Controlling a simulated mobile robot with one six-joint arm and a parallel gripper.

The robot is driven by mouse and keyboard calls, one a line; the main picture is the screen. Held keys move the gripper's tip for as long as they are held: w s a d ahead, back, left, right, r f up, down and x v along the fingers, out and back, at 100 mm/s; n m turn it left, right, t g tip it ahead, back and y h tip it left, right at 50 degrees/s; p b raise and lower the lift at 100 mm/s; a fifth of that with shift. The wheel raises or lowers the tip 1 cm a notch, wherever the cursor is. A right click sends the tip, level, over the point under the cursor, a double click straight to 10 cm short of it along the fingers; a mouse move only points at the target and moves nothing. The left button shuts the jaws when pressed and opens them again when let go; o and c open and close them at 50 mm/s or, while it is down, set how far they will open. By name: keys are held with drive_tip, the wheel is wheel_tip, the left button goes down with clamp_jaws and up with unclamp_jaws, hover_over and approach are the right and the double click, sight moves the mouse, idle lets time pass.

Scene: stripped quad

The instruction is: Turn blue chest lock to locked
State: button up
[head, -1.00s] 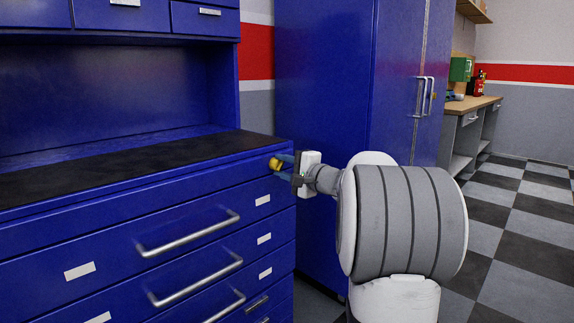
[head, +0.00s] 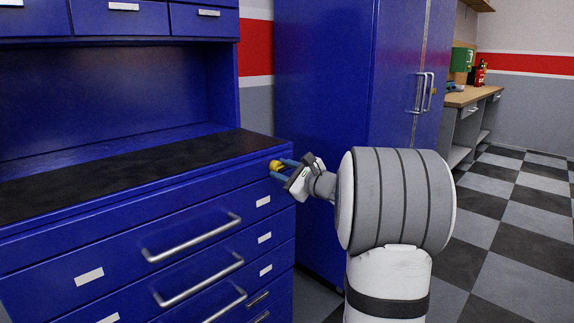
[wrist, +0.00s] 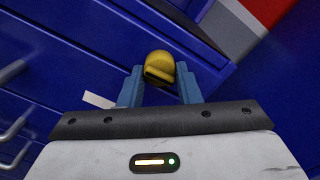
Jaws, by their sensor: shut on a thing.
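The blue chest (head: 100,252) stands at the left in the head view, with a dark top and silver drawer handles. Its lock (head: 275,165) is a small yellow knob at the top right of the front, just under the top edge. My gripper (head: 279,170) is at the knob, its blue fingers shut on it from either side. In the wrist view the yellow knob (wrist: 159,66) sits between the two fingertips (wrist: 158,84), and a dark slot or edge shows on its near side. The gripper body is tilted in the head view.
A tall blue cabinet (head: 325,110) stands right behind the chest, close to the gripper. A workbench (head: 470,98) with a green box (head: 461,60) and red extinguisher (head: 479,73) is at the far right. The checkered floor (head: 510,215) at right is clear.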

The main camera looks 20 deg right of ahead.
drive_tip(key=shift+a+r+m, duration=0.1)
drive_tip(key=shift+r+m, duration=0.25)
drive_tip(key=shift+m, duration=0.05)
drive_tip(key=o, duration=0.7)
drive_tip(key=shift+o, duration=1.3)
drive_tip(key=shift+f, duration=0.15)
drive_tip(key=p+v, duration=0.1)
drive_tip(key=v, duration=0.6)
drive_tip(key=shift+s+d+p, duration=0.2)
drive_tip(key=shift+s+p, duration=0.15)
drive_tip(key=shift+a, duration=0.1)
